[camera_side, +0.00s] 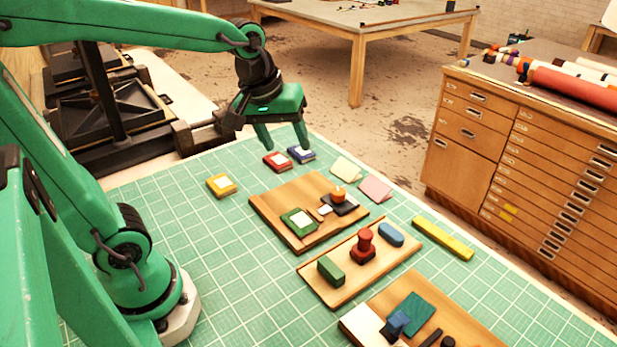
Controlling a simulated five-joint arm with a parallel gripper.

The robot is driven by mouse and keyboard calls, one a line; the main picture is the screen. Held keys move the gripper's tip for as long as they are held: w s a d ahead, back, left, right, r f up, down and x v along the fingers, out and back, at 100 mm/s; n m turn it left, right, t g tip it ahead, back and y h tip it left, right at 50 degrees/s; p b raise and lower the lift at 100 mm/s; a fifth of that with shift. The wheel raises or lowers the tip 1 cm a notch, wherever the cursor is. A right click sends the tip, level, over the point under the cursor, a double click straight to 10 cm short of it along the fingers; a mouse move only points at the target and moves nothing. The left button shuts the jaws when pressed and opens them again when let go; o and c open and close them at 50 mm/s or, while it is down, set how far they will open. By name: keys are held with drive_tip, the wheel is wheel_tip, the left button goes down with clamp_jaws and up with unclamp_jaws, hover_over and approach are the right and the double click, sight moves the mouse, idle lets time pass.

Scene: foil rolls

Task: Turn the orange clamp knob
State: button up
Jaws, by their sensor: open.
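A small orange knob (338,194) stands upright on a dark base (346,206) on the farthest wooden board (275,203). A green block with a pale top (299,222) lies on the same board, to the left of the knob. My green gripper (285,144) is at the back edge of the mat, with its two fingers pointing down and spread apart. It is empty. It is up and to the left of the knob, near the red block (277,161) and the blue block (301,154), and apart from the knob.
A yellow block (222,184) lies left of the board, and pale yellow (346,168) and pink pads (376,188) behind it. A second board (316,289) with a red stamp-like piece (363,246) is nearer. A yellow bar (442,238) lies right. The mat's left front is clear.

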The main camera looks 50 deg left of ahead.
drive_tip(key=w+f+n+g, duration=0.2)
drive_tip(key=w+f+n, duration=0.3)
drive_tip(key=w+n, duration=0.3)
drive_tip(key=n+g, duration=0.1)
drive_tip(key=n, duration=0.4)
hover_over(338, 191)
wheel_tip(338, 191, down, 8)
drive_tip(key=shift+f, duration=0.1)
drive_tip(key=shift+f, duration=3.85)
drive_tip(key=c, duration=1)
